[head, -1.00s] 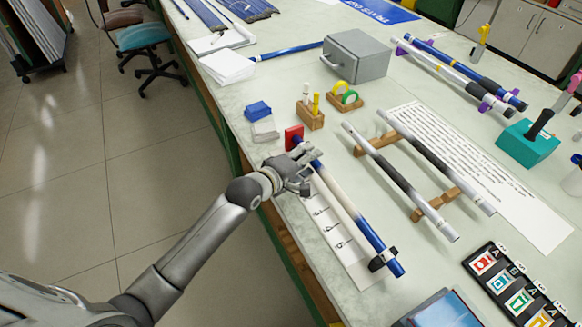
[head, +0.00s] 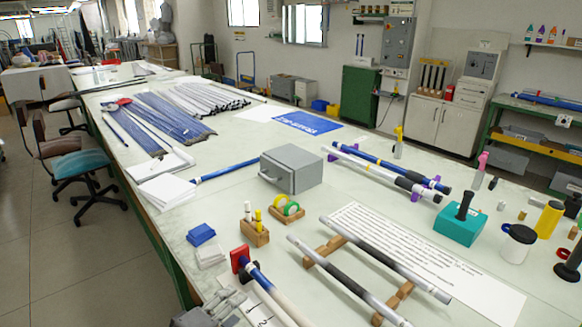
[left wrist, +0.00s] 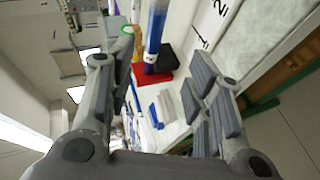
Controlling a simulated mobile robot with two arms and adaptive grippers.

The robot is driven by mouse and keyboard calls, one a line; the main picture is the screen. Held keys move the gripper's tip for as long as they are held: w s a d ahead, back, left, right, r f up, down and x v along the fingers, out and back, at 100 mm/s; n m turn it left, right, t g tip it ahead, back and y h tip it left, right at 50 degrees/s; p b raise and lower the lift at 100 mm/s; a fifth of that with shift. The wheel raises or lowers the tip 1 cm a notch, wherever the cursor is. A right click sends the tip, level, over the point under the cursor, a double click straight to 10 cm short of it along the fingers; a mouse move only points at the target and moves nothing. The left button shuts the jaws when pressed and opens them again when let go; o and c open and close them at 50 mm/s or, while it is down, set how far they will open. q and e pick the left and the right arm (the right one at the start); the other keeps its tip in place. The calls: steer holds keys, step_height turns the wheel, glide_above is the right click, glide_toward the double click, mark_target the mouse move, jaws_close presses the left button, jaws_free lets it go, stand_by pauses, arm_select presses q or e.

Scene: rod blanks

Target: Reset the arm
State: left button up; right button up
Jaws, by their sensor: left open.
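My left gripper (head: 228,308) is at the bottom edge of the head view, partly cut off, just left of a blue and white rod (head: 272,291). In the left wrist view the fingers of the gripper (left wrist: 160,78) are spread wide with nothing held. The blue end of the rod (left wrist: 156,32) shows beyond the gap between them, beside a red block (left wrist: 150,73). In the head view the rod's far end is by the same red block (head: 240,259). The rod's near end is out of frame. My right gripper is not in view.
Two grey and white rods (head: 385,258) lie on a wooden rack (head: 325,250) to the right. A grey metal box (head: 292,170), a wooden marker holder (head: 255,234) and a teal block (head: 460,225) stand on the bench. Chairs (head: 85,175) stand at left beside open floor.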

arm_select(q)
steer(key=s+a+f+m+g+y, duration=0.1)
steer(key=s+f+m+g+y, duration=0.2)
steer(key=s, duration=0.5)
steer(key=s+a+f+m+g, duration=0.1)
steer(key=s+f+m+g, duration=0.25)
steer(key=s+m, duration=0.35)
steer(key=s+a+f+m+g+y, duration=0.1)
steer(key=s+f+m+g+y, duration=0.2)
steer(key=s, duration=0.7)
step_height(320, 180, down, 26)
steer(key=h, duration=0.1)
steer(key=s+a+f+g, duration=0.2)
steer(key=s+f, duration=1.5)
steer(key=s, duration=0.1)
steer(key=shift+a+f+m, duration=0.35)
steer(key=shift+m, duration=0.05)
